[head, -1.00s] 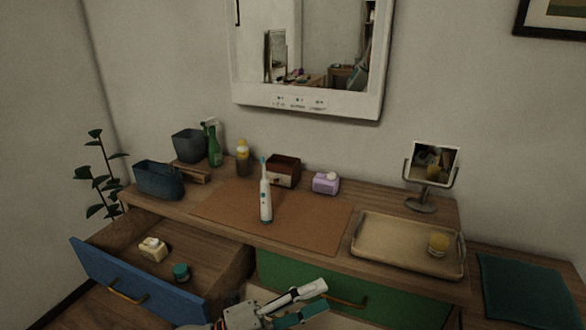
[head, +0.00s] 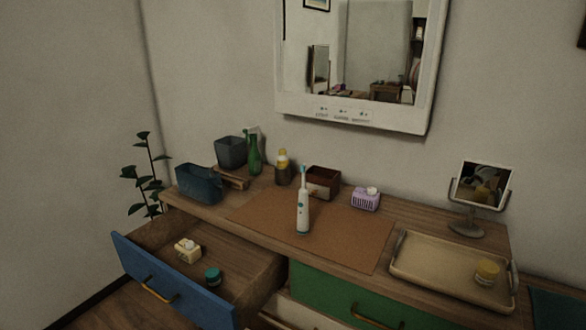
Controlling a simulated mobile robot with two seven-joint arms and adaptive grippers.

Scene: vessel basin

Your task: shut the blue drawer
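The blue drawer (head: 170,285) is at the lower left of the head view and stands pulled open from the dresser. Its blue front carries a brass handle (head: 157,291). Inside lie a pale yellow block-like item (head: 188,250) and a small teal-lidded jar (head: 213,276). Neither of my grippers shows in the head view now, so their state is hidden.
The green drawer (head: 340,297) beside it looks shut. The dresser top holds a brown mat (head: 345,236) with an upright electric toothbrush (head: 303,205), a tray (head: 420,277), a small mirror (head: 480,186) and a dark blue bin (head: 199,184). A plant (head: 146,180) stands left.

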